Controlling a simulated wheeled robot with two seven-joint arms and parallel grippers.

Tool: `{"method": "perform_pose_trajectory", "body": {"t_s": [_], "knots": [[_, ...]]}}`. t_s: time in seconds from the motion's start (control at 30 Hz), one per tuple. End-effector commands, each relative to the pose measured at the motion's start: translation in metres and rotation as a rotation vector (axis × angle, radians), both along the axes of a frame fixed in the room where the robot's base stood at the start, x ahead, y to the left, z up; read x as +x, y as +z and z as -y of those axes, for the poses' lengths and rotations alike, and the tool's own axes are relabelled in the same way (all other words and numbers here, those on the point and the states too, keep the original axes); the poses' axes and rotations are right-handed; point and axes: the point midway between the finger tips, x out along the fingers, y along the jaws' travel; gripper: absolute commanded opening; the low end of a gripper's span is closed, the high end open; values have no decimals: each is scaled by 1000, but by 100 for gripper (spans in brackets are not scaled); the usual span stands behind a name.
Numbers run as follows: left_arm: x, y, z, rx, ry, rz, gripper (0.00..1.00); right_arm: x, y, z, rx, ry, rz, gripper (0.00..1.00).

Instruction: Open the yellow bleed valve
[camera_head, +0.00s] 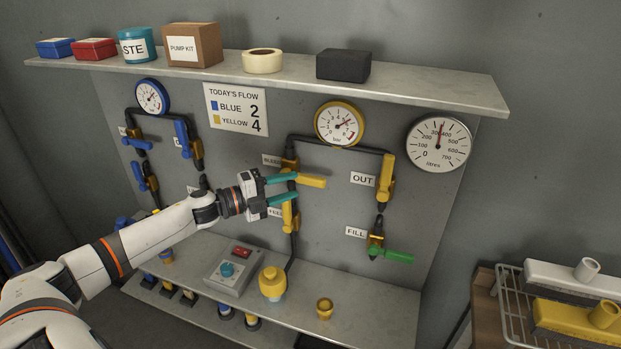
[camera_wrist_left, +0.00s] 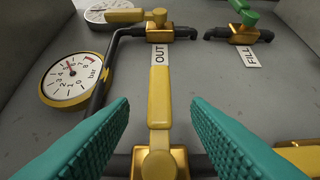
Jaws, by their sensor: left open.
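The yellow bleed valve's lever (camera_head: 311,181) sticks out to the right, across its upright pipe, below the BLEED label (camera_head: 271,160). In the left wrist view the lever (camera_wrist_left: 158,98) runs straight ahead from its brass body (camera_wrist_left: 158,164). My left gripper (camera_head: 296,187) is open, its teal fingers pointing right near the lever. In the wrist view the lever lies between the two fingers, with a gap on each side. In the head view the gripper hides part of the valve. My right gripper is not in view.
A yellow feed lever (camera_head: 288,214) hangs just below my gripper. The OUT valve's yellow lever (camera_head: 386,178) and the green fill lever (camera_head: 398,256) are to the right. A yellow-rimmed gauge (camera_head: 339,123) is above. A control box (camera_head: 234,270) sits on the lower shelf (camera_head: 370,303).

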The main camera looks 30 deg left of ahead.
Motion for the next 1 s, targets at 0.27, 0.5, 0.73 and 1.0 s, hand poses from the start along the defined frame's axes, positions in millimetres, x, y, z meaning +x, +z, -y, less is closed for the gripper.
{"method": "perform_pose_trajectory", "body": {"t_s": [0.27, 0.5, 0.73, 1.0], "knots": [[34, 4, 20, -2, 0, 3, 44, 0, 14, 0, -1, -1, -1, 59], [52, 1, 31, -1, 1, 1, 44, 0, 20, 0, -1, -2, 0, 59], [55, 0, 34, 1, 0, -1, 44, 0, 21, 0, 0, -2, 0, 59], [55, 0, 34, 1, 0, 0, 21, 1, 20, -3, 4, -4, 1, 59]]}}
